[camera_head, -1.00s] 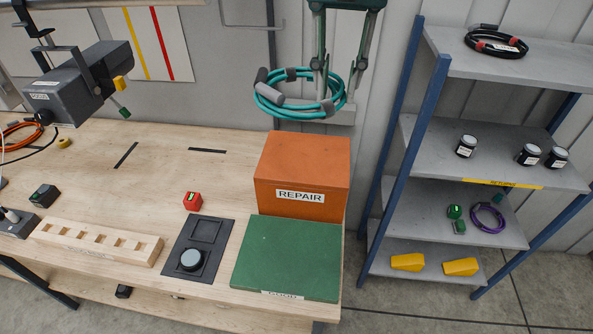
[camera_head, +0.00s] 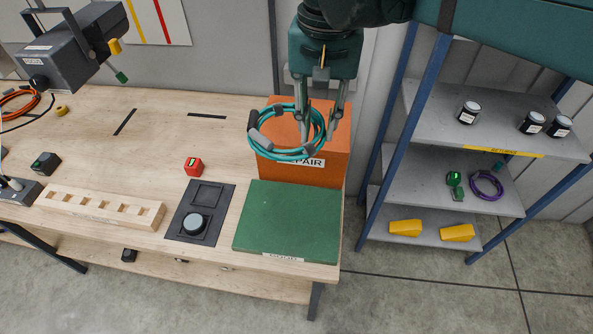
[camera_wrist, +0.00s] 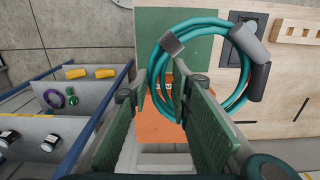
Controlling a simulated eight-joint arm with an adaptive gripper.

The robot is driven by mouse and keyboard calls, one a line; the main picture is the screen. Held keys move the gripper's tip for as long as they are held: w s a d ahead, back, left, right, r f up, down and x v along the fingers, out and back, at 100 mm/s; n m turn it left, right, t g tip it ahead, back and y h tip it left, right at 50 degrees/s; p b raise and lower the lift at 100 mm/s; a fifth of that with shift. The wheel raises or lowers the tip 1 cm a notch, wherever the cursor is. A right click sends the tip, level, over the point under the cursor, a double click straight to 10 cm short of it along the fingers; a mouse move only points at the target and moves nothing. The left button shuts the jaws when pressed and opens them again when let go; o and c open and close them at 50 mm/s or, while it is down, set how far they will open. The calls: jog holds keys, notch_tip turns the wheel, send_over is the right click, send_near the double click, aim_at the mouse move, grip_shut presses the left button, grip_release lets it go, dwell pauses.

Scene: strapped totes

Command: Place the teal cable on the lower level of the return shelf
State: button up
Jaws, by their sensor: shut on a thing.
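The teal cable (camera_head: 259,121) is a coiled loop with grey end pieces. My gripper (camera_head: 318,135) is shut on it and holds it in the air in front of the orange REPAIR box. In the wrist view the coil (camera_wrist: 196,28) hangs beyond the fingers (camera_wrist: 180,95), with part of it between them. The return shelf (camera_head: 493,149) stands to the right with blue posts, grey boards and a yellow label strip on one board edge. Below that strip, a lower board (camera_head: 425,190) holds a purple cable (camera_head: 486,184) and small green items (camera_head: 455,182). My arm hides the shelf's top.
The orange REPAIR box (camera_head: 335,165) and green mat (camera_head: 290,222) occupy the bench's right end. Black jars (camera_head: 468,113) stand on the labelled board. Yellow pieces (camera_head: 405,228) lie on the bottom board. A gap of floor separates bench and shelf.

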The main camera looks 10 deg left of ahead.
send_over(311, 219)
notch_tip(311, 219, down, 25)
dwell(0.3)
dwell(0.3)
jog(key=shift+f+b, duration=0.35)
jog(key=shift+f, duration=2.5)
jog(key=shift+f+b, duration=0.3)
jog(key=shift+f, duration=1.8)
jog(key=shift+f, duration=0.1)
jog(key=o, duration=1.1)
jog(key=shift+s+r, duration=0.1)
jog(key=shift+r, duration=0.1)
